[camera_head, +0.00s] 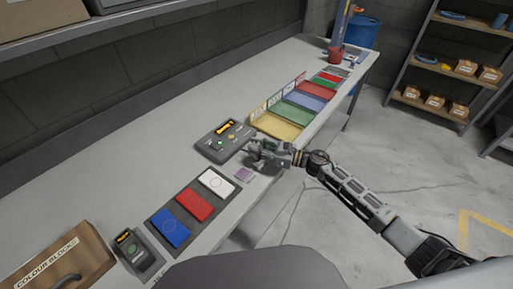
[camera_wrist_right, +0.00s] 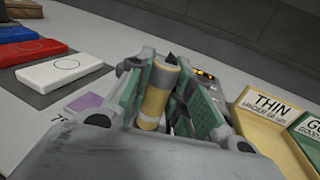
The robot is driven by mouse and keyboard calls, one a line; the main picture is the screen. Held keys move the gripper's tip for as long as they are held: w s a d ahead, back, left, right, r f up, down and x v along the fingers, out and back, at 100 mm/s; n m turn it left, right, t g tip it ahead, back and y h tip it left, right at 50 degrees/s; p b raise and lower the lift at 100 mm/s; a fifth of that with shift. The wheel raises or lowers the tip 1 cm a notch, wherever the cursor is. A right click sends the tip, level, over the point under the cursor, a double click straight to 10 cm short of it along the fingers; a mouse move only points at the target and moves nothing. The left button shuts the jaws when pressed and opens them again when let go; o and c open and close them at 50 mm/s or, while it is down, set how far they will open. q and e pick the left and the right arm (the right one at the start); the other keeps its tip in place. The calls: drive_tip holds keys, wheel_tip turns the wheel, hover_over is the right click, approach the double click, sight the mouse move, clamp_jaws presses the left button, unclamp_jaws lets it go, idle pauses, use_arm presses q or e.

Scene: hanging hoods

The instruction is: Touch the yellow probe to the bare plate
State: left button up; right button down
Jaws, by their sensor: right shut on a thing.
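The yellow probe (camera_wrist_right: 156,95) is a yellow cylinder with a dark tip, held between the green-padded fingers of my right gripper (camera_wrist_right: 170,90). In the head view my right gripper (camera_head: 260,151) is low over the bench, beside a grey gauge unit (camera_head: 223,141) with a yellow display. The gripper is shut on the probe. The probe is too small to make out in the head view. I cannot tell which surface is the bare plate, or whether the tip touches anything. White (camera_head: 216,184), red (camera_head: 195,204) and blue (camera_head: 170,227) plates lie on a dark mat. My left gripper is not in view.
A small purple square (camera_head: 243,174) lies between gripper and white plate. Labelled coloured trays, the nearest yellow (camera_head: 276,125), stand beyond the gripper. A second small device (camera_head: 138,254) and a "COLOUR BLOCKS" box (camera_head: 60,262) are at the near left. The back bench strip is clear.

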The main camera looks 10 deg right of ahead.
drive_tip(key=shift+f+b, duration=0.4)
drive_tip(key=shift+b, duration=0.1)
idle(0.8)
idle(0.6)
drive_tip(key=shift+r+p, duration=0.45)
drive_tip(key=shift+r, duration=0.2)
drive_tip(key=shift+r+p, duration=1.5)
drive_tip(key=shift+r, duration=1.4)
